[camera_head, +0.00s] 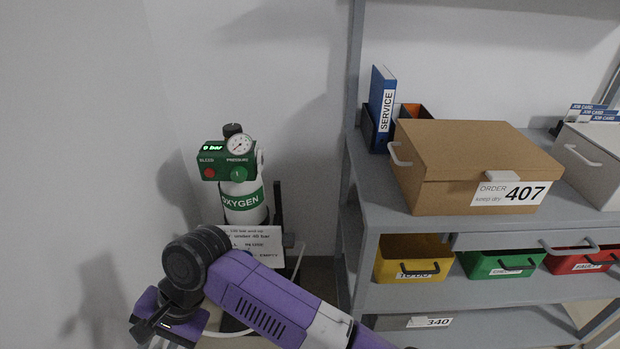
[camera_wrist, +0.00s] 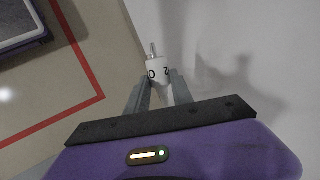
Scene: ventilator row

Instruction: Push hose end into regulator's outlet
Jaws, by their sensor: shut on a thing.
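My gripper (camera_wrist: 160,84) is shut on the hose end (camera_wrist: 155,70), a white collar marked "O 2" with a thin metal tip pointing away from the jaws. In the head view my gripper (camera_head: 147,330) is low, left of and below the oxygen cylinder (camera_head: 245,213). The hose end cannot be made out there. A pale hose (camera_head: 183,340) curves below my gripper. The green regulator (camera_head: 210,161) sits on top of the cylinder, with a round gauge, a red button and a lit "bar" display. I cannot make out its outlet. The regulator is not in the wrist view.
A printed sign (camera_head: 262,243) hangs at the cylinder, partly behind my arm. A grey shelf unit (camera_head: 372,187) on the right carries a cardboard box (camera_head: 455,160) and coloured bins. A wall closes the left side. The wrist view shows a red floor line (camera_wrist: 83,55).

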